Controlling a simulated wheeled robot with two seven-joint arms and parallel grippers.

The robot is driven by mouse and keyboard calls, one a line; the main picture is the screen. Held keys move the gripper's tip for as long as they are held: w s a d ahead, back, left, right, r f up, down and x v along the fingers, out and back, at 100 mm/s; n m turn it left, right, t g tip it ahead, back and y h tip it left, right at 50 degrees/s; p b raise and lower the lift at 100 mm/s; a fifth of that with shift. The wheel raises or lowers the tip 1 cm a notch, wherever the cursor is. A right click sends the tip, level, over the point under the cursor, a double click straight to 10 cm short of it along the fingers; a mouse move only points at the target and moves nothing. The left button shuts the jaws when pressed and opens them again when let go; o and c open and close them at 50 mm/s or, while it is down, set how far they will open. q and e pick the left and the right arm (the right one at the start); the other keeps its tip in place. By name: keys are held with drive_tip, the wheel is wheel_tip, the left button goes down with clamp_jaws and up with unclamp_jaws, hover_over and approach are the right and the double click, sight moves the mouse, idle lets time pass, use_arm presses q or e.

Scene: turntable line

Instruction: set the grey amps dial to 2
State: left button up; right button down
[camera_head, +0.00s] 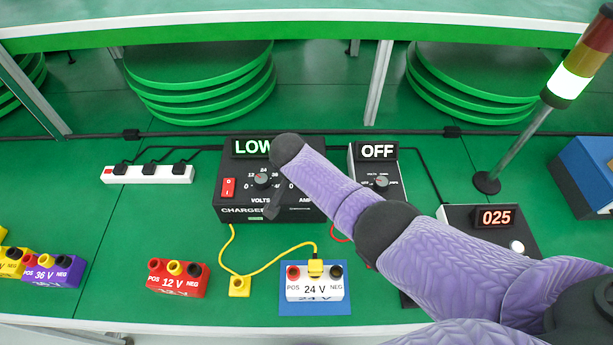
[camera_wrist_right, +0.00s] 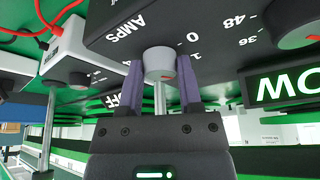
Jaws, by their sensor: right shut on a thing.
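The black charger (camera_head: 232,206) stands mid-table with a lit LOW display, a red switch and a VOLTS dial (camera_head: 263,180). The grey amps dial (camera_wrist_right: 160,62) shows in the right wrist view, beside the AMPS label and the printed 0 and 1. My right gripper (camera_wrist_right: 161,70) is shut on this dial, one finger on each side. The dial's pointer setting is not clear. In the head view, my right arm covers the amps dial and most of its scale. My left gripper is not in view.
A black box with an OFF display (camera_head: 378,151) stands right of the charger, behind my arm. A box reading 025 (camera_head: 496,217) and a signal light (camera_head: 566,83) are further right. Red 12 V (camera_head: 178,280) and white 24 V (camera_head: 315,289) blocks sit in front; a yellow cable runs there.

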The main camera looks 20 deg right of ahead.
drive_tip(key=m+g+h+b, duration=0.1)
drive_tip(key=m+b, duration=0.1)
drive_tip(key=m, duration=0.1)
drive_tip(key=shift+w+f+m, duration=0.1)
drive_tip(key=shift+w+m, duration=0.05)
drive_tip(key=shift+m, duration=0.25)
drive_tip(key=shift+m+g+b, duration=0.3)
drive_tip(key=shift+m+b, duration=0.2)
drive_tip(key=shift+m, duration=0.3)
drive_tip(key=shift+w+r, duration=0.1)
drive_tip(key=shift+r, duration=0.1)
drive_tip(key=shift+c, duration=1.4)
unclamp_jaws()
drive_tip(key=p+v, duration=0.5)
drive_tip(key=v, duration=0.4)
drive_tip(key=shift+a+r, duration=0.25)
drive_tip(key=shift+r, duration=0.05)
